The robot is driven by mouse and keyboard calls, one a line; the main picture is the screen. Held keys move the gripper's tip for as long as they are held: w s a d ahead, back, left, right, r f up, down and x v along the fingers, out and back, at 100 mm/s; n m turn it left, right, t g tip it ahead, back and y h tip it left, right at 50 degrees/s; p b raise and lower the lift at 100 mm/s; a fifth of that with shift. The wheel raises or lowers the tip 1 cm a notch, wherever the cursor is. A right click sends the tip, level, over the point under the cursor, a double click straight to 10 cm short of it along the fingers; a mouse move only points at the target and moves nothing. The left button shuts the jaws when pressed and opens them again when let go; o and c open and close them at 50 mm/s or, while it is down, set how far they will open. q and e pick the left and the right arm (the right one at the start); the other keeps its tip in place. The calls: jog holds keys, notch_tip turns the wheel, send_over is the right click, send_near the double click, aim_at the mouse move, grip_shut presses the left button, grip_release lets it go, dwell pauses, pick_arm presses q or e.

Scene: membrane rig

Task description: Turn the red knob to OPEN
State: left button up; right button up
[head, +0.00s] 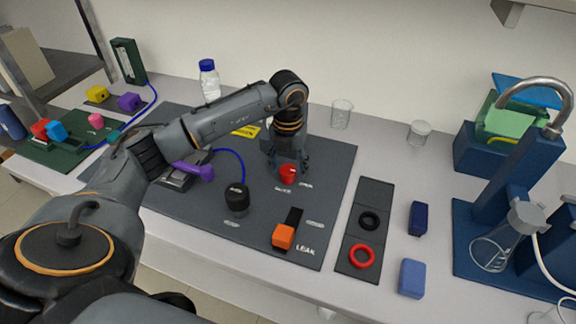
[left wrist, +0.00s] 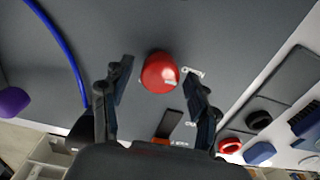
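The red knob (head: 287,175) stands on the dark grey panel (head: 330,215), with small white lettering on the panel beside it. In the left wrist view the red knob (left wrist: 160,73) lies between and just beyond my left fingertips, with a small white mark on its edge. My left gripper (head: 287,162) is above and behind the knob in the head view, pointing down. Its two fingers (left wrist: 160,85) are spread apart with gaps to the knob on both sides, and nothing is held. My right gripper is not seen in either view.
A black knob (head: 237,199) and an orange-handled lever (head: 284,236) marked LEAK are on the same panel. A blue tube (head: 238,160) runs behind the black knob. A tray with black and red rings (head: 361,256) lies to the right, near blue blocks (head: 412,278).

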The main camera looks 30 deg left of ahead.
aim_at(288, 169)
pick_arm(q)
jog(key=shift+r, duration=0.15)
notch_tip(288, 169, up, 12)
dwell(0.6)
dwell(0.4)
